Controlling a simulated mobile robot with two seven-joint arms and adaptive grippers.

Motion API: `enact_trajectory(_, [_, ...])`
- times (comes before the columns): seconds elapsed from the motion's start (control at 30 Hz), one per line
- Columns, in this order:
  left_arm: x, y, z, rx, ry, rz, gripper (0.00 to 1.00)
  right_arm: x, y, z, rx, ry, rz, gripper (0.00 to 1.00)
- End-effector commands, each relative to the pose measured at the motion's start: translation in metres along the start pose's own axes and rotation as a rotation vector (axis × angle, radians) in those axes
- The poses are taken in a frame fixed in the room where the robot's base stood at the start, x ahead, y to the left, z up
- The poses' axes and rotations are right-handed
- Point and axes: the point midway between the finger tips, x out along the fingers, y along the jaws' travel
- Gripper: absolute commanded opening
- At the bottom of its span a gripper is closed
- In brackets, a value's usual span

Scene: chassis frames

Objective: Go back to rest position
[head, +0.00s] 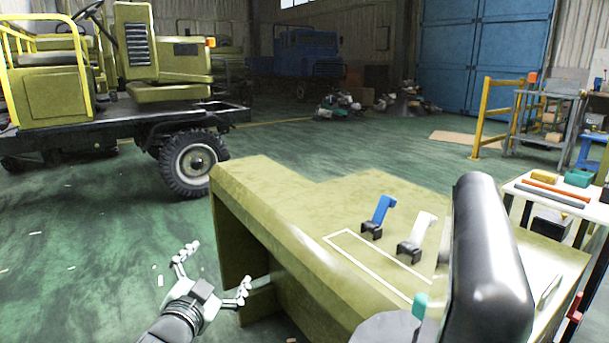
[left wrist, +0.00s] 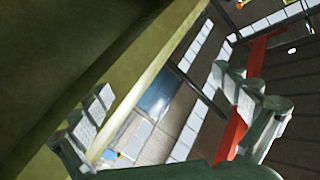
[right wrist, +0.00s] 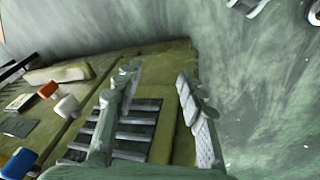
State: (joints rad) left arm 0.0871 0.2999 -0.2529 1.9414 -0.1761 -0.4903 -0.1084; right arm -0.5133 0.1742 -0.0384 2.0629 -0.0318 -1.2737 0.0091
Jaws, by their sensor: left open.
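My left gripper (head: 214,271) is open and empty, left of the olive chassis part (head: 300,200) and low over the green floor. In the left wrist view its fingers (left wrist: 168,95) stand apart, with an olive surface beside them. My right gripper is out of the head view. In the right wrist view its fingers (right wrist: 158,78) are apart with nothing between them, in front of an olive body with a dark slatted grille (right wrist: 135,130). I cannot tell whether they touch it.
A blue lever (head: 381,212) and a white lever (head: 419,235) stand on the chassis part. An olive vehicle (head: 130,80) is at the back left. A table with tools (head: 520,188) stands at right. The floor (head: 100,230) at left is mostly clear.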

Motion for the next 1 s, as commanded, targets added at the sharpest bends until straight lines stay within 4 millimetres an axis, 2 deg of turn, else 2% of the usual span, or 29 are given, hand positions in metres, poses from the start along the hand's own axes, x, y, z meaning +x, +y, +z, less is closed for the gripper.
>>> enact_trajectory(0.03, [-0.014, 0.015, 0.038, -0.041, -0.103, 0.026, 1.0, 0.0, 0.001, -0.001, -0.001, 0.001, 0.001, 0.4])
enact_trajectory(0.1, [-0.035, 0.032, 0.085, -0.092, -0.24, 0.054, 1.0, 0.001, 0.001, -0.001, -0.003, 0.0, 0.002, 0.4])
enact_trajectory(0.17, [-0.057, 0.048, 0.122, -0.134, -0.355, 0.079, 1.0, 0.002, 0.002, 0.0, -0.004, -0.003, 0.003, 0.4])
enact_trajectory(0.2, [-0.074, 0.057, 0.146, -0.159, -0.431, 0.095, 1.0, 0.003, 0.003, 0.001, -0.005, -0.005, 0.004, 0.4])
enact_trajectory(0.27, [-0.101, 0.073, 0.18, -0.197, -0.546, 0.118, 1.0, 0.005, 0.003, 0.002, -0.006, -0.008, 0.005, 0.4])
enact_trajectory(0.3, [-0.122, 0.083, 0.201, -0.222, -0.623, 0.134, 1.0, 0.005, 0.003, 0.002, -0.007, -0.01, 0.005, 0.4])
enact_trajectory(0.37, [-0.154, 0.097, 0.23, -0.254, -0.736, 0.155, 1.0, 0.006, 0.004, 0.002, -0.007, -0.01, 0.005, 0.4])
enact_trajectory(0.4, [-0.177, 0.106, 0.247, -0.276, -0.809, 0.17, 1.0, 0.006, 0.004, 0.002, -0.007, -0.009, 0.005, 0.4])
enact_trajectory(0.5, [-0.231, 0.125, 0.281, -0.322, -0.973, 0.199, 1.0, 0.006, 0.003, 0.001, -0.007, -0.005, 0.005, 0.4])
enact_trajectory(0.6, [-0.276, 0.139, 0.303, -0.354, -1.102, 0.222, 1.0, 0.006, 0.003, 0.0, -0.007, -0.002, 0.004, 0.4])
enact_trajectory(0.7, [-0.306, 0.147, 0.314, -0.374, -1.184, 0.236, 1.0, 0.007, 0.003, 0.0, -0.006, 0.0, 0.003, 0.4])
enact_trajectory(0.83, [-0.322, 0.151, 0.32, -0.384, -1.229, 0.242, 1.0, 0.008, 0.001, 0.001, -0.004, -0.003, 0.0, 0.4])
enact_trajectory(1.0, [-0.323, 0.151, 0.32, -0.384, -1.233, 0.243, 1.0, 0.009, -0.003, 0.002, 0.002, -0.006, -0.007, 0.4])
